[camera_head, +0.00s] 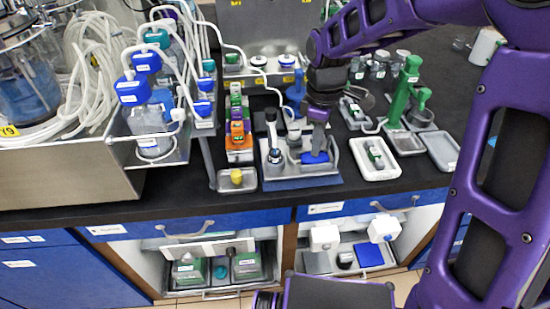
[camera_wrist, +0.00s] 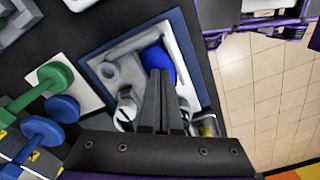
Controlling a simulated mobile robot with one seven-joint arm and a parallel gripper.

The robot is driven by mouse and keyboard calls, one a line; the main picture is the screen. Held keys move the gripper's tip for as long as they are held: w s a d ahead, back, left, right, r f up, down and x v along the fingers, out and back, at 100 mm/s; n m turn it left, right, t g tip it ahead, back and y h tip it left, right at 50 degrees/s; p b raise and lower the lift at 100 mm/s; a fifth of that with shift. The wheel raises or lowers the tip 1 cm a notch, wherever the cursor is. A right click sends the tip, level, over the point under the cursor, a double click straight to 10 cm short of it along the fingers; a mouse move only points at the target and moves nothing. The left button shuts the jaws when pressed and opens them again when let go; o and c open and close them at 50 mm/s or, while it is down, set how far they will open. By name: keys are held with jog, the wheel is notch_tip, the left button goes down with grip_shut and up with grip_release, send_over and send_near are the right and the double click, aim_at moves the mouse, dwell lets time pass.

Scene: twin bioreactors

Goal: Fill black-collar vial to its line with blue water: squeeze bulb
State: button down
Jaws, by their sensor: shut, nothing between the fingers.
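The blue bulb (camera_head: 314,157) lies low on the front right of the blue-edged station (camera_head: 302,181). It also shows in the wrist view (camera_wrist: 160,62), partly hidden behind my fingers. My gripper (camera_head: 315,147) points down at the bulb; in the wrist view its fingers (camera_wrist: 158,73) are together with nothing between them. Whether the fingertips touch the bulb is unclear. A small pale vial with a dark collar (camera_head: 274,155) stands upright at the station's left side. Its fill line and water level are too small to read.
A grey tray with a yellow piece (camera_head: 237,180) sits left of the station. A white tray (camera_head: 376,170) lies to the right, with a green stand (camera_head: 402,95) behind it. Tubing and blue-capped bottles (camera_head: 146,62) crowd the left. The counter's front edge is close.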

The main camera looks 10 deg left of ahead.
jog(key=shift+f, duration=0.25)
jog(key=shift+r+p, duration=1.35)
jog(key=shift+r, duration=0.25)
jog(key=shift+f, duration=0.2)
jog(key=shift+f+b, duration=0.55)
jog(key=shift+f, duration=0.35)
jog(key=shift+f+b, duration=0.35)
jog(key=shift+f, duration=0.15)
jog(key=shift+r, duration=0.2)
jog(key=shift+r+p, duration=1.3)
jog(key=shift+r, duration=0.05)
